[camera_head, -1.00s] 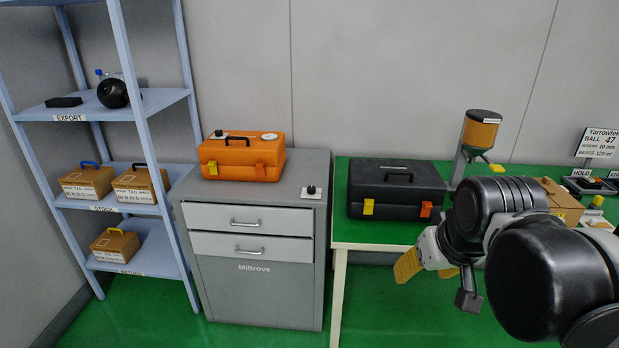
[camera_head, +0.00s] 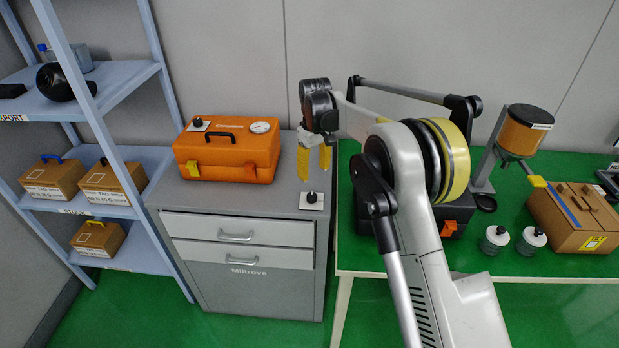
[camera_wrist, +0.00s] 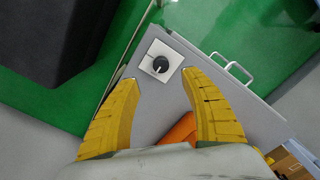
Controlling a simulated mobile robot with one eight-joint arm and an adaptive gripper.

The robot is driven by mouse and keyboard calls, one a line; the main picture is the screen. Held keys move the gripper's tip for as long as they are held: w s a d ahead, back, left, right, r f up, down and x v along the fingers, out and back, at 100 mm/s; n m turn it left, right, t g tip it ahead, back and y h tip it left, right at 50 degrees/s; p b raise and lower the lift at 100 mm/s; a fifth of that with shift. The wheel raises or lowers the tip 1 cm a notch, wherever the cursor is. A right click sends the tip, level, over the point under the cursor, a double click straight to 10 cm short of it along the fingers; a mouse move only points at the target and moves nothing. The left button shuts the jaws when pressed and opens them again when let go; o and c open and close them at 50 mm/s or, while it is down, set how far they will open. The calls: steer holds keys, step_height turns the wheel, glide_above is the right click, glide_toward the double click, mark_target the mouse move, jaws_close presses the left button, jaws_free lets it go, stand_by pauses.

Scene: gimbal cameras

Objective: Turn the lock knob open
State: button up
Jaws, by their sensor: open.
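The lock knob (camera_head: 311,197) is a small black knob on a pale square plate. It sits on the grey cabinet's top (camera_head: 250,205), near its right edge. In the wrist view the knob (camera_wrist: 160,65) shows from above, with a light pointer mark on it. My gripper (camera_head: 314,164) points down above the cabinet top, over the knob's area. Its yellow fingers (camera_wrist: 160,100) are spread wide with nothing between them. The knob appears beyond the fingertips in the wrist view, apart from them.
An orange case (camera_head: 228,153) with a gauge and another black knob (camera_head: 197,123) stands left on the cabinet. Two drawers (camera_head: 238,229) face front. The green table (camera_head: 380,265) to the right holds a black case (camera_head: 455,213), a dispenser and a cardboard box. A shelf (camera_head: 150,80) stands left.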

mark_target(312, 195)
steer(key=shift+w+a+f, duration=0.4)
steer(key=shift+w+f, duration=0.05)
steer(key=shift+f, duration=0.3)
step_height(312, 195, down, 10)
steer(key=b, duration=0.3)
steer(key=shift+s+f, duration=0.1)
steer(key=shift+s, duration=0.05)
steer(key=shift+d, duration=0.1)
jaws_close()
